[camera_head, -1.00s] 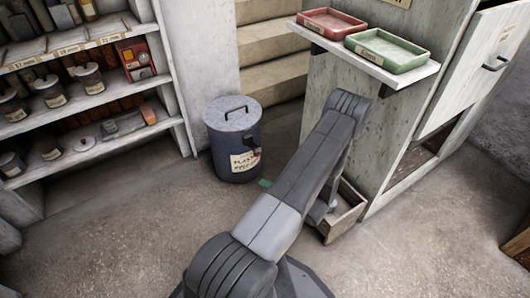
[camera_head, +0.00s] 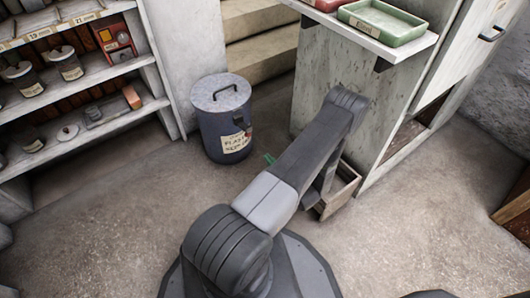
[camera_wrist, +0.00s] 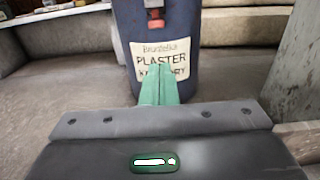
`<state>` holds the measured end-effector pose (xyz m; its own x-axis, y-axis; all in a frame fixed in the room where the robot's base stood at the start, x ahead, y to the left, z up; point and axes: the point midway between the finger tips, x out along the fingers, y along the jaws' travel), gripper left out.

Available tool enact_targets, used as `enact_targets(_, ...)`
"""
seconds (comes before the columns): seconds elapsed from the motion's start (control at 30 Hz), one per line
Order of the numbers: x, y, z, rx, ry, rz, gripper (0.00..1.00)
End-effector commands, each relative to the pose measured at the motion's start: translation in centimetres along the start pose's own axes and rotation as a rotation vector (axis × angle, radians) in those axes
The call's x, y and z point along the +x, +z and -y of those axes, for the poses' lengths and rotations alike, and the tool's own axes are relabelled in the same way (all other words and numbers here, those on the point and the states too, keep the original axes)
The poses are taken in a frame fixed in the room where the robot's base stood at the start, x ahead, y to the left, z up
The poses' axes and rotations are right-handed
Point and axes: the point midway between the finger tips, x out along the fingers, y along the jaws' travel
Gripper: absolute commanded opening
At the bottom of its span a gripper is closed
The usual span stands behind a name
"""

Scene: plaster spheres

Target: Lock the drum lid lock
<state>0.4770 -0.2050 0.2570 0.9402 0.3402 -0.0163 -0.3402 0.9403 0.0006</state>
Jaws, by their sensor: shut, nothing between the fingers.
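The blue-grey drum (camera_head: 208,132) stands upright on the floor in the head view, with its lid (camera_head: 205,98) on. The lid lock (camera_head: 241,121), dark with a red part, sits on the drum's upper side above a paper label. In the wrist view the drum (camera_wrist: 195,25) is straight ahead, and the red part of the lock (camera_wrist: 155,20) shows near the top edge. My gripper (camera_wrist: 160,68) is shut and empty, its green fingers overlapping the label below the lock. In the head view only a green bit of the gripper (camera_head: 269,159) shows, right of the drum.
A shelf unit (camera_head: 90,125) with jars stands to the left. Stone steps (camera_head: 255,50) rise behind the drum. A cabinet (camera_head: 320,80) with a shelf holding a green tray (camera_head: 405,38) stands right. A wooden box (camera_head: 345,190) sits by my arm. The floor in front is open.

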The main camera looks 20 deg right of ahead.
Motion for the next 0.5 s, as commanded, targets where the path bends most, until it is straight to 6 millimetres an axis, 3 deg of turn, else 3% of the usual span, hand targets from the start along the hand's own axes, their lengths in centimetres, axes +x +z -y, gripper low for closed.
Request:
enact_targets(0.43,9.1,-0.3,-0.1,-0.003,0.005,0.001,0.00)
enact_targets(0.5,9.1,0.9,0.0,-0.003,0.002,0.001,0.00)
